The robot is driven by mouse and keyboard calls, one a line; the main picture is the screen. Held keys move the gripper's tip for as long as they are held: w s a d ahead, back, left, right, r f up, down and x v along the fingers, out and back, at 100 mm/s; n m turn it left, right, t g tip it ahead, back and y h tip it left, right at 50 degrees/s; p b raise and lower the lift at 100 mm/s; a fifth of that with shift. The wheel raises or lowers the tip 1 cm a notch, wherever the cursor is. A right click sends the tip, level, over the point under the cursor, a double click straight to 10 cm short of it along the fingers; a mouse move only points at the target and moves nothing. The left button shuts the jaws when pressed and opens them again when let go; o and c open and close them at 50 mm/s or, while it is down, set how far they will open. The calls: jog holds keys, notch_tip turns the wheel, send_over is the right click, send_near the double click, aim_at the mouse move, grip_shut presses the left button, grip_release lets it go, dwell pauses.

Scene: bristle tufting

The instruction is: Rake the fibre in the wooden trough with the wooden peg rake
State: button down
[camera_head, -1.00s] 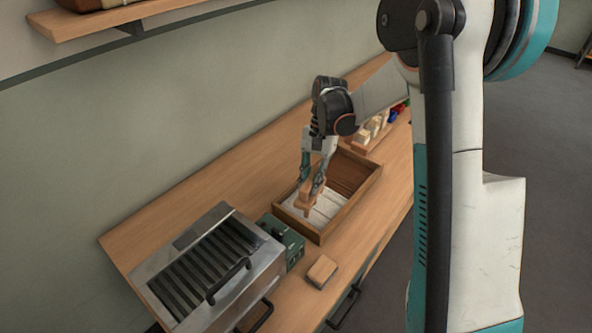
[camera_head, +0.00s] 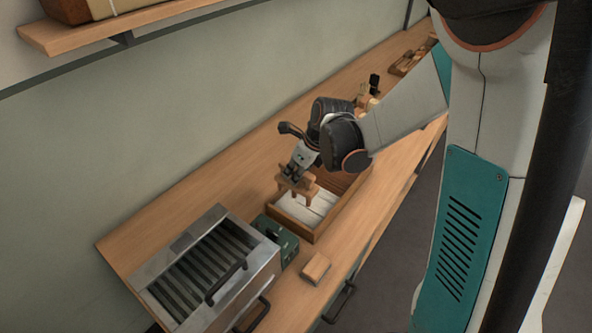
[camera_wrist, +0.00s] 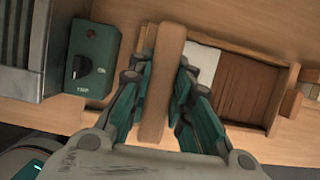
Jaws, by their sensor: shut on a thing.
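The wooden peg rake (camera_head: 298,185) is held in my gripper (camera_head: 291,173), its pegs pointing down at the left end of the trough. In the wrist view its long wooden bar (camera_wrist: 163,85) lies between my gripper's fingers (camera_wrist: 160,88), which are shut on it. The wooden trough (camera_head: 290,229) stands on the bench under the rake. White fibre (camera_head: 318,205) lies in its near left part; the wrist view also shows the fibre (camera_wrist: 205,62) beside bare brown boards. I cannot tell whether the peg tips touch the fibre.
A green box with a knob (camera_head: 284,243) sits close left of the trough. Left of it stands a metal slatted unit with a handle (camera_head: 205,265). A small wooden block (camera_head: 316,268) lies in front. A wall shelf (camera_head: 130,22) hangs above.

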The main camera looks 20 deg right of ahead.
notch_tip(320, 180, down, 12)
jog(key=b, duration=0.9)
jog(key=shift+f+b, duration=0.15)
jog(key=shift+b, duration=0.25)
jog(key=w+d, duration=0.8)
jog(key=d, duration=0.4)
jog(key=w+d, duration=0.9)
jog(key=d, duration=0.2)
jog(key=shift+w+d+b, duration=0.15)
jog(key=shift+d+b, duration=0.25)
jog(key=s+a, duration=0.8)
jog(key=a, duration=0.4)
jog(key=s+a+b, duration=0.1)
jog(key=s+a, duration=0.8)
jog(key=a, duration=0.2)
jog(key=shift+s+a, duration=0.15)
jog(key=shift+a, duration=0.25)
